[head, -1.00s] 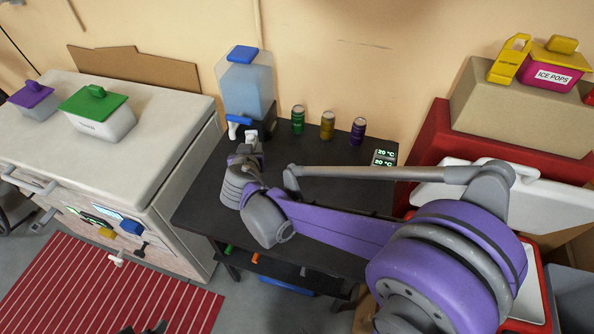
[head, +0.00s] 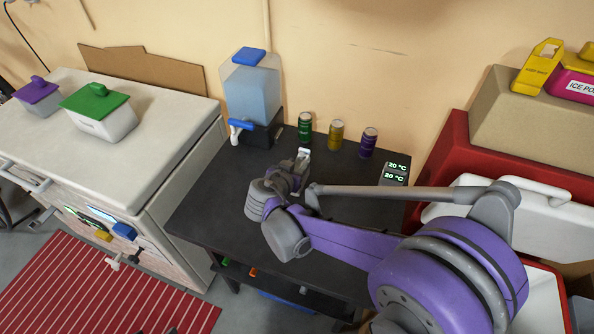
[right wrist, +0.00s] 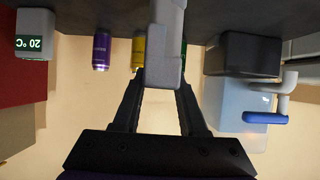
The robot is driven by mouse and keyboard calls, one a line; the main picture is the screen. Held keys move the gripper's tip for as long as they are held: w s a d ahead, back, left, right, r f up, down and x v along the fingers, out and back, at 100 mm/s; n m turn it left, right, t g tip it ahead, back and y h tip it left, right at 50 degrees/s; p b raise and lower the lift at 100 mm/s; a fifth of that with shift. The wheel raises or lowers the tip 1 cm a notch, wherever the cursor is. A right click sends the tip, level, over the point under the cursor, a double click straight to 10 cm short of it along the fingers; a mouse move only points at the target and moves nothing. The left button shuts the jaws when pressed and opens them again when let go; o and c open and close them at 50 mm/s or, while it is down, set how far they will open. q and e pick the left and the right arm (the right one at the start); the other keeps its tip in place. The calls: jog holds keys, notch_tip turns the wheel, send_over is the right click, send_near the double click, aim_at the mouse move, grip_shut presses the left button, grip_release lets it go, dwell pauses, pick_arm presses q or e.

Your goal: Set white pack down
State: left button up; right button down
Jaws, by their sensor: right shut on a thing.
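My right gripper (head: 296,176) is over the dark table (head: 215,205), in front of the green can. It is shut on the white pack (right wrist: 167,45), a narrow pale grey-white piece in the right wrist view. The gripper's dark fingers (right wrist: 160,85) run up to either side of it there. In the head view only a small pale part of the pack (head: 303,155) shows at the gripper's tip; the rest is hidden. I cannot tell whether the pack touches the tabletop. My left gripper is not in view.
Green (head: 305,128), yellow (head: 336,134) and purple (head: 369,142) cans stand along the table's back. A blue-capped water dispenser (head: 252,95) is at the back left, a temperature display (head: 395,173) at the right. Bare tabletop shows left of my gripper.

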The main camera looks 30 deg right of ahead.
jog(key=shift+f, duration=0.8)
jog(key=shift+f, duration=0.2)
jog(key=shift+c, duration=2.2)
grip_release()
jog(key=shift+r, duration=0.15)
